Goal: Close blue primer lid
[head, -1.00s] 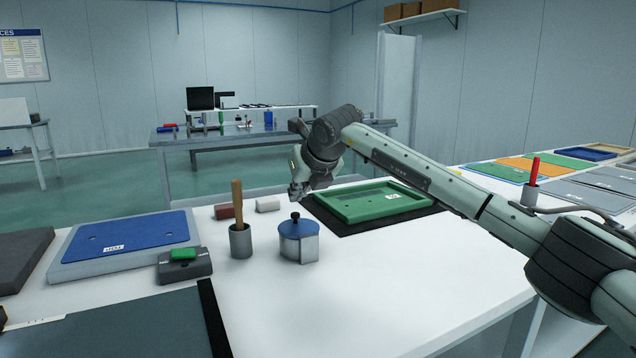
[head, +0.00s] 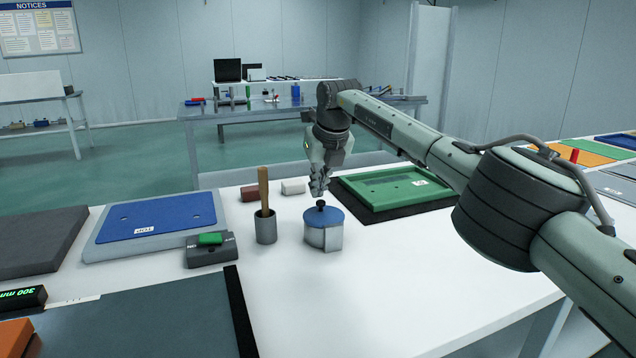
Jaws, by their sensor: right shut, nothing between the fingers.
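The primer pot is a short grey can (head: 316,238) standing upright on the white table. Its blue lid (head: 322,216) with a black knob (head: 321,204) lies on top and looks level; whether it is fully seated I cannot tell. My right gripper (head: 319,193) points down just above the knob, shut and empty. Its fingertips are very close to the knob; I cannot tell if they touch it. My left gripper is not in view.
A grey cup with a wooden-handled tool (head: 265,222) stands left of the pot. A green tray (head: 392,190) on a black mat lies behind right. Red and white blocks (head: 292,187) sit behind. A blue panel (head: 157,215) lies left.

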